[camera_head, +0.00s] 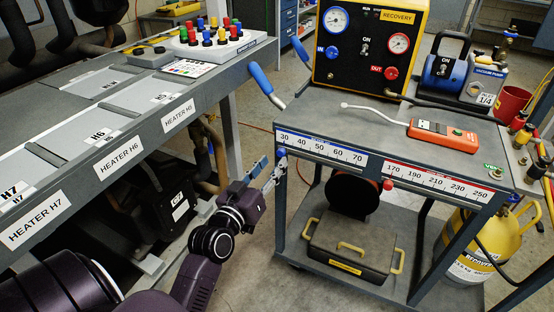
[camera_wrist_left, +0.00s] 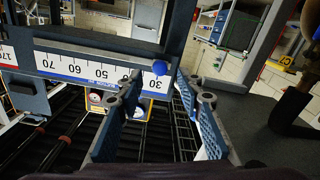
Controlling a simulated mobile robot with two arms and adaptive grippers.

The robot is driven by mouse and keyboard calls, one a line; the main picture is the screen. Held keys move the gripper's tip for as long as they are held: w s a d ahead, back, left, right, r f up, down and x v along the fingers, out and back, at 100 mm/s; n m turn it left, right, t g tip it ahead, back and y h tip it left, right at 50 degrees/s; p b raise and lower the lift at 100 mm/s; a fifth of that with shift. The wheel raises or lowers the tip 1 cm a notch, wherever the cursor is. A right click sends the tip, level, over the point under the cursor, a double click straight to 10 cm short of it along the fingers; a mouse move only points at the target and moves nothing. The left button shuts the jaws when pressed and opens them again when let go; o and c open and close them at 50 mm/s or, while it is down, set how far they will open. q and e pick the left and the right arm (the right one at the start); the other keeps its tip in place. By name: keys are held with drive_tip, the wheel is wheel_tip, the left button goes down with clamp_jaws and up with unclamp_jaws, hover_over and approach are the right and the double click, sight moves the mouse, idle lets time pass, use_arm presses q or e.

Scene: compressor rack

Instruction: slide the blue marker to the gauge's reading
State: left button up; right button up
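The blue marker (camera_head: 281,153) is a small ball at the left end of the blue-edged scale (camera_head: 318,148), by the 30. In the left wrist view the blue marker (camera_wrist_left: 160,68) shows beside the 30, between and just beyond the fingertips. My left gripper (camera_head: 268,170) is open at the cart's left front corner, a finger on each side of the marker's line; I cannot tell if it touches. It also shows in the left wrist view (camera_wrist_left: 160,88). The blue-rimmed gauge (camera_head: 336,20) is on the yellow recovery unit; its needle is too small to read. My right gripper is not in view.
A red marker (camera_head: 388,185) sits on the red-edged scale (camera_head: 437,181), and a red-rimmed gauge (camera_head: 399,43) is on the unit. An orange detector (camera_head: 443,135) lies on the cart top. The heater bench (camera_head: 120,125) stands left, with a floor gap between.

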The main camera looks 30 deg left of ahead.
sight(280, 154)
use_arm(q)
drive_tip(key=shift+w+a, duration=0.2)
drive_tip(key=shift+w, duration=1.65)
drive_tip(key=shift+c, duration=0.3)
clamp_jaws()
